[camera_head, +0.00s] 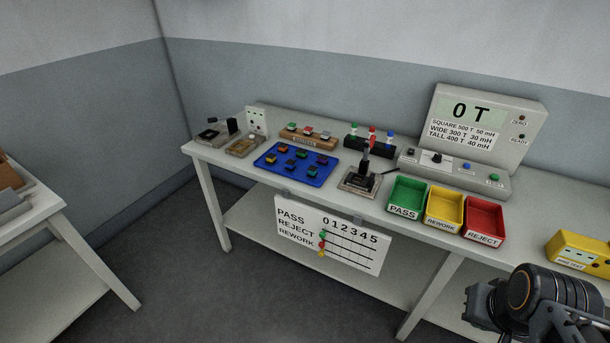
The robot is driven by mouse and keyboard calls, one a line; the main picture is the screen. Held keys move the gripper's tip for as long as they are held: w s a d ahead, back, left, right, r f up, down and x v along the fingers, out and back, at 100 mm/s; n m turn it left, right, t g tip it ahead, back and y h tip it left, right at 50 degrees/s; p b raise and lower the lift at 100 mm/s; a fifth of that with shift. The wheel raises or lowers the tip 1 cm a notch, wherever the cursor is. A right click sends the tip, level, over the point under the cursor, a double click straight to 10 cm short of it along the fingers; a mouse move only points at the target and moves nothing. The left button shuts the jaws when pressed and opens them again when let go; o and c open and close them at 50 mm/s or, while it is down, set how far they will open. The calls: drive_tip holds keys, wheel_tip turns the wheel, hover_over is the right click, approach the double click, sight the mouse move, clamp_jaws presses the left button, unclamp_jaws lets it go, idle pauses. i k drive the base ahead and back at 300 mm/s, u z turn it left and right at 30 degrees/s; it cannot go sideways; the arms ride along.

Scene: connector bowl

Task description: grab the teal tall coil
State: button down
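Several small coloured coils sit on the blue tray (262,161) on the workbench, left of centre. They are too small for me to tell which one is the teal tall coil. Part of my arm shows at the bottom right, in front of the bench and far from the blue tray. My gripper's fingers cannot be clearly made out there, so I cannot tell whether it is open or shut. Nothing of mine touches the tray or the coils.
A black fixture with an upright post (362,178) stands right of the tray. Green (404,211), yellow (443,221) and red (484,236) bins line the front edge. A wooden block (308,142) is behind the tray. A meter (488,125) reads 0 T.

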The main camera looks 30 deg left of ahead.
sight(311, 170)
drive_tip(key=u, duration=0.65)
drive_tip(key=i, duration=0.95)
drive_tip(key=u, duration=2.45)
drive_tip(key=i, duration=2.7)
drive_tip(key=z, duration=3.5)
